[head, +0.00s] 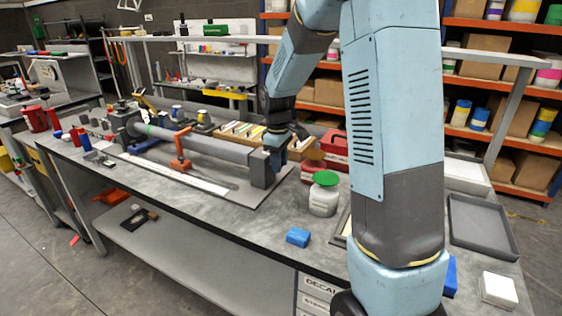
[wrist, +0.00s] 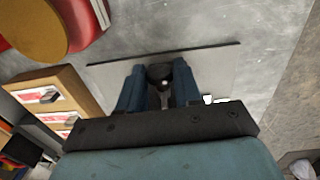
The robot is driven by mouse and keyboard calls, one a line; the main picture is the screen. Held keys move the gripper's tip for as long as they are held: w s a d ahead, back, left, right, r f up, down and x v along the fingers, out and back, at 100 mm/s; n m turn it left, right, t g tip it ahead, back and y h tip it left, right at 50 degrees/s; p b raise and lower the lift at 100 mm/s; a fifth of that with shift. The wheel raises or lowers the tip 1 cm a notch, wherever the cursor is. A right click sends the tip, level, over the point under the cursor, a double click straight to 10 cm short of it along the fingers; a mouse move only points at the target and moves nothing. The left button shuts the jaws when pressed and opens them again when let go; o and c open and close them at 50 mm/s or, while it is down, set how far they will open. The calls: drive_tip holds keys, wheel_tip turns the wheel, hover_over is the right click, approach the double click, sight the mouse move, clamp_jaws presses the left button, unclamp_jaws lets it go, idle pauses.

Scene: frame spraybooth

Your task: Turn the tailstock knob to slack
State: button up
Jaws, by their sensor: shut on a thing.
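The grey tailstock block (head: 263,170) stands at the right end of a long grey tube (head: 205,146) held level in the frame jig on the bench. My gripper (head: 277,152) comes down from above at the top right of the block. In the wrist view the two blue fingers of my gripper (wrist: 159,82) are closed on the dark round tailstock knob (wrist: 159,74), one finger on each side. In the head view the knob is hidden by my gripper. The knob's turned angle cannot be told.
A white jar with a green lid (head: 324,195) and a blue block (head: 298,237) stand right of the jig.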

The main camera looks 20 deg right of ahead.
drive_tip(key=shift+s+a+f+t+h, duration=0.1)
drive_tip(key=shift+s+a+t+h, duration=0.1)
drive_tip(key=shift+t+h, duration=0.7)
drive_tip(key=shift+s+a+f+t+h, duration=0.1)
drive_tip(key=shift+a+t+h, duration=0.1)
drive_tip(key=shift+t+h, duration=0.7)
drive_tip(key=t+h, duration=0.2)
drive_tip(key=f+t+h, duration=0.1)
drive_tip(key=t+h, duration=0.3)
drive_tip(key=shift+s+a+f+t+h, duration=0.3)
drive_tip(key=shift+s+t+h, duration=0.05)
drive_tip(key=shift+t+h, duration=0.05)
drive_tip(key=shift+f+t+h, duration=0.15)
drive_tip(key=shift+t+h, duration=0.65)
drive_tip(key=shift+f+t+h, duration=0.15)
drive_tip(key=shift+t+h, duration=0.65)
drive_tip(key=shift+d, duration=0.15)
drive_tip(key=o, duration=1)
drive_tip(key=shift+o, duration=0.2)
drive_tip(key=shift+f+v, duration=0.2)
drive_tip(key=shift+v, duration=3.55)
drive_tip(key=shift+w, duration=0.1)
